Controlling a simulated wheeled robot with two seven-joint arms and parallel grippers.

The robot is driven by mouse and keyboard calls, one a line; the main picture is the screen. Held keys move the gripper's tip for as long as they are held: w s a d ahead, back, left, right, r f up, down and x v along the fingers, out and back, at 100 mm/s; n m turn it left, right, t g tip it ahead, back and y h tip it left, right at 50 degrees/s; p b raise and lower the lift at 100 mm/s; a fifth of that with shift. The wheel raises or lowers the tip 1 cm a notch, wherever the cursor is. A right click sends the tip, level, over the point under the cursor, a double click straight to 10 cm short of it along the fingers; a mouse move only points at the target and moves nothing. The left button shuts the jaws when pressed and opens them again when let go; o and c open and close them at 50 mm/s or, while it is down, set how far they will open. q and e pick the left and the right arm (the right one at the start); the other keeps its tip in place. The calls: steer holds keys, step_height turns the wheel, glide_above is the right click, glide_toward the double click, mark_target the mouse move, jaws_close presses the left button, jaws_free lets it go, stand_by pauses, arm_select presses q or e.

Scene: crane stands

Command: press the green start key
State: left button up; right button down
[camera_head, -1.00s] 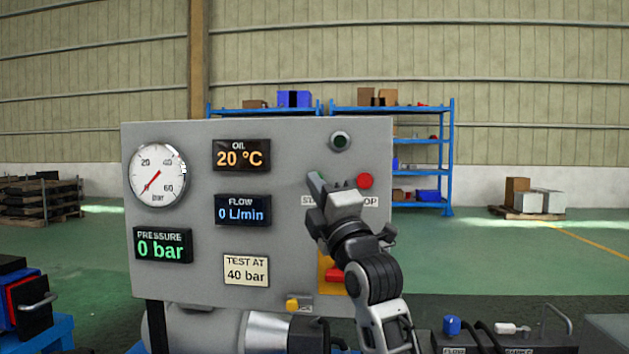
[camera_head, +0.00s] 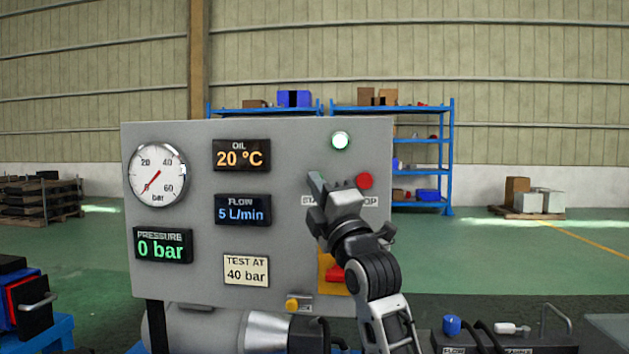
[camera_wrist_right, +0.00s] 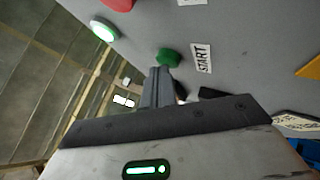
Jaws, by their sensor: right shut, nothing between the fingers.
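The green start key (camera_wrist_right: 169,56) is a round button on the grey panel, beside its START label (camera_wrist_right: 203,58) in the right wrist view. In the head view my right gripper hides it. My right gripper (camera_wrist_right: 160,72) is shut and empty. Its fingertips overlap the edge of the green key in the wrist view and look to be at or against it. In the head view the right gripper (camera_head: 316,180) reaches up to the panel, left of the red stop key (camera_head: 365,181). The lamp (camera_head: 340,141) above is lit. My left gripper is not in view.
The grey panel (camera_head: 210,290) carries a dial gauge (camera_head: 158,175) at zero, an oil display (camera_head: 241,155) of 20 °C, a flow display (camera_head: 242,210) of 5 L/min and a pressure display (camera_head: 163,245) of 0 bar. A plate (camera_head: 246,270) reads TEST AT 40 bar.

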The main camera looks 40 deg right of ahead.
stand_by(0.3)
steer(key=shift+s+a, duration=0.55)
steer(key=shift+a, duration=0.15)
steer(key=shift+s+a+p, duration=0.3)
steer(key=shift+s+a, duration=0.5)
steer(key=shift+a, duration=0.2)
steer(key=shift+s+a+p, duration=0.3)
steer(key=shift+s+a, duration=0.5)
steer(key=shift+a, duration=0.15)
